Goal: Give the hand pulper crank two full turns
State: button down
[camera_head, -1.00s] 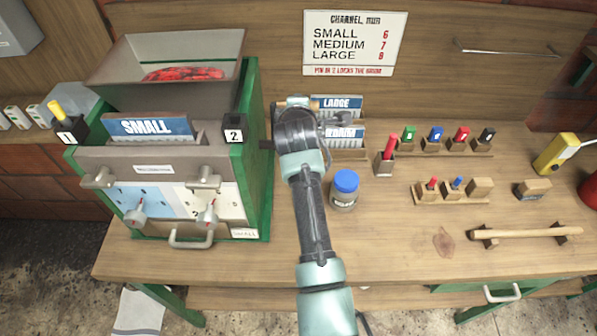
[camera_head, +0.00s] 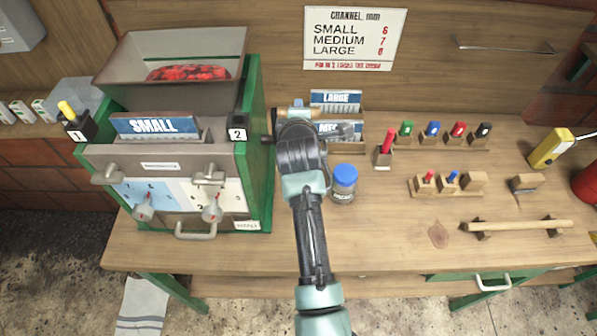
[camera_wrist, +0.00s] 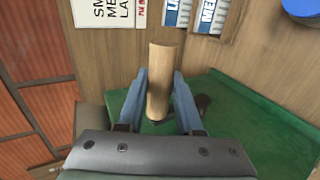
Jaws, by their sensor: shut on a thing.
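The hand pulper (camera_head: 258,150) stands at the left of the bench, with green sides, a grey hopper of red cherries (camera_head: 188,73) and a plate marked SMALL (camera_head: 157,126). Its crank is on the right side, mostly hidden behind my arm in the head view. In the wrist view the crank's wooden handle (camera_wrist: 160,75) stands between the two blue fingers of my gripper (camera_wrist: 160,95), which is shut on it. The handle's tip also shows in the head view (camera_head: 291,113), beside the pulper's right side.
A blue-lidded jar (camera_head: 344,183) stands close to the right of my arm. Plates marked LARGE (camera_head: 335,98) stand in a rack behind. The bench front is clear.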

jog(key=s+f, duration=0.1)
jog(key=s+d+f, duration=0.1)
jog(key=shift+s+d+f+p, duration=0.1)
jog(key=shift+s+f+p, duration=0.05)
jog(key=shift+s+p, duration=0.25)
jog(key=s+f, duration=0.2)
jog(key=s, duration=0.1)
jog(key=shift+p, duration=0.35)
